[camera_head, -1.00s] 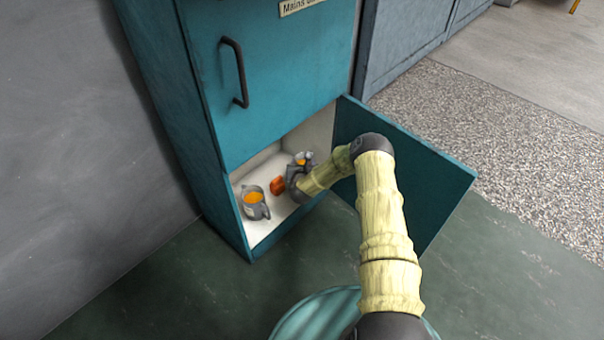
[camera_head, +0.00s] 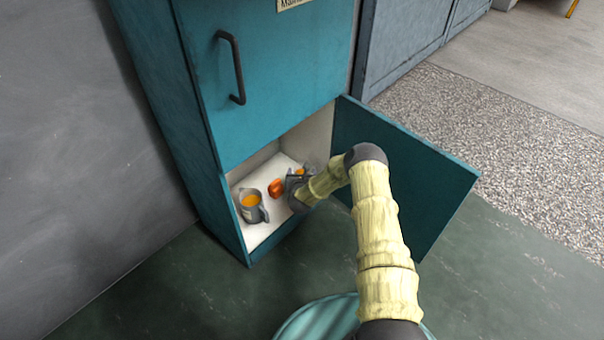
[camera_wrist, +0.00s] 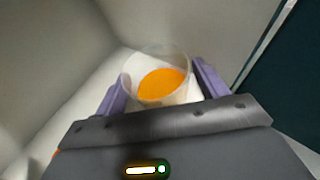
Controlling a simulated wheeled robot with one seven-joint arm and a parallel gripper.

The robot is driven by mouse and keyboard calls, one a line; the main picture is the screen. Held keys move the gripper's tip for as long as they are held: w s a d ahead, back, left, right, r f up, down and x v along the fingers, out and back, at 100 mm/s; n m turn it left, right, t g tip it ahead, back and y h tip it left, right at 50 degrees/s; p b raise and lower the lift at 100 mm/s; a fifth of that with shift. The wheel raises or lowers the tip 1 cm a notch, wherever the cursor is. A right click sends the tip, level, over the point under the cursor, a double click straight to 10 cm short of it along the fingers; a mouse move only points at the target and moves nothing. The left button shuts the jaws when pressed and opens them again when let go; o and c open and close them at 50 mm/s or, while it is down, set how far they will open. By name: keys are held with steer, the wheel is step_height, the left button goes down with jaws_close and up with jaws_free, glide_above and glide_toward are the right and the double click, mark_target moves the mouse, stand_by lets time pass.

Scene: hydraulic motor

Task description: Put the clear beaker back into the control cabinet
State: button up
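The clear beaker (camera_wrist: 156,62), with orange contents, stands between the two purple fingers of my gripper (camera_wrist: 160,84) in the wrist view. The fingers lie close against its sides, and its lower part is partly hidden by the gripper body. In the head view my gripper (camera_head: 298,179) is inside the open lower compartment of the teal control cabinet (camera_head: 260,120), low over the white floor. The beaker is hard to make out there; only a bit of orange shows at the gripper.
A grey jug (camera_head: 253,207) with orange contents stands on the compartment floor, left of my gripper. A small orange object (camera_head: 275,188) lies between them. The lower door (camera_head: 435,180) stands open to the right of my arm. The upper door is shut.

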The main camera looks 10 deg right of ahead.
steer(key=shift+r, duration=0.1)
steer(key=shift+r, duration=0.15)
steer(key=p+v, duration=0.7)
steer(key=v, duration=0.5)
steer(key=shift+p, duration=0.4)
